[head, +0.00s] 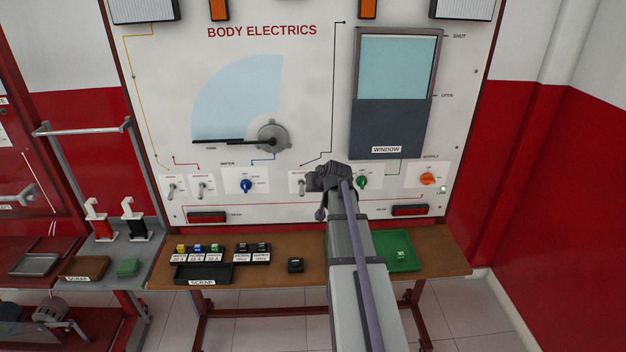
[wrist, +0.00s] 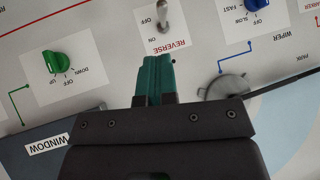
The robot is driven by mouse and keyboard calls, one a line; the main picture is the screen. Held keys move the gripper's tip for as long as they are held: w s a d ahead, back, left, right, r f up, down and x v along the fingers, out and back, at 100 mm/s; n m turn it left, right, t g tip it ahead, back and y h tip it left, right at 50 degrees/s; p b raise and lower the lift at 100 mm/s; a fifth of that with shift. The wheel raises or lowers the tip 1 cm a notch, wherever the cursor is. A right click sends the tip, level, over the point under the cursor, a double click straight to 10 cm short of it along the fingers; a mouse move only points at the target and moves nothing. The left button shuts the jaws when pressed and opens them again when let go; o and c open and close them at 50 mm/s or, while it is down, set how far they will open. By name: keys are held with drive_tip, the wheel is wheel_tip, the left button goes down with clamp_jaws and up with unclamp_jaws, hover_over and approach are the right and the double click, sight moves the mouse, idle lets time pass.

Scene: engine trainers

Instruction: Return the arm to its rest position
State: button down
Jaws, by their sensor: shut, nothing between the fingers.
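My arm (head: 352,255) reaches up from the bottom of the head view toward the BODY ELECTRICS panel (head: 310,90). My gripper (head: 322,182) is in front of the lower row of controls, beside a toggle switch (head: 301,186). In the wrist view, the teal fingers of my gripper (wrist: 157,72) are together with nothing between them. They point toward the REVERSE toggle switch (wrist: 163,18), with a gap in the picture between the fingertips and its lever. The panel is upside down in that view. My arm hides part of the bench and panel behind it.
The green window knob (head: 362,182) and blue wiper knob (head: 246,186) flank my gripper. An orange supply knob (head: 428,179) is farther right. Below is a brown bench (head: 455,262) with a green tray (head: 412,264), a black scrap tray (head: 225,279) and several small labelled parts.

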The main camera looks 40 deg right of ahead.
drive_tip(key=shift+s, duration=0.1)
idle(0.3)
drive_tip(key=s+a+f+n+g, duration=0.1)
drive_tip(key=s+a+f+g, duration=0.1)
drive_tip(key=s+a, duration=0.4)
drive_tip(key=s+a+f+n+g+y, duration=0.1)
drive_tip(key=s+a+g, duration=0.3)
drive_tip(key=a, duration=1.3)
drive_tip(key=s+a+f+n+g+y, duration=0.1)
drive_tip(key=s+a+f+n+g, duration=0.1)
drive_tip(key=s+a, duration=0.7)
drive_tip(key=a+n+g, duration=0.1)
drive_tip(key=a, duration=0.2)
drive_tip(key=shift+s+f, duration=0.15)
drive_tip(key=shift+f, duration=0.15)
drive_tip(key=shift+a, duration=0.1)
